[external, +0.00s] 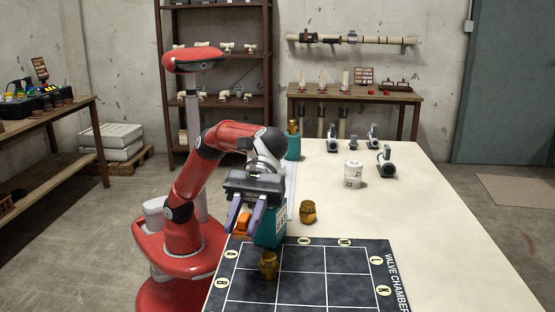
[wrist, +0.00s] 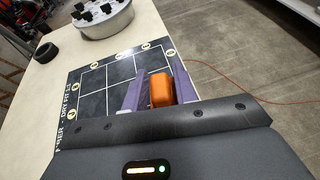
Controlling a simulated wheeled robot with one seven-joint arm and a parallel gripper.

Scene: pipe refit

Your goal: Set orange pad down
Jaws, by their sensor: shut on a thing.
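The orange pad (external: 242,222) is a small rounded block. My gripper (external: 241,217), with two purple fingers, is shut on it near the left back of the dark gridded mat (external: 343,291). In the wrist view the pad (wrist: 161,90) sits between the fingers, with the mat (wrist: 93,103) beyond it. The height of the pad over the mat cannot be told exactly. The mat has pale lines, round letter marks and the words "VALVE CHAMBER".
A brass fitting (external: 268,265) stands on the mat. A teal block (external: 270,228) stands close right of my gripper. Another brass piece (external: 308,211), white containers (external: 353,174) and grey fittings (external: 386,162) stand farther back on the table. The table's right side is clear.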

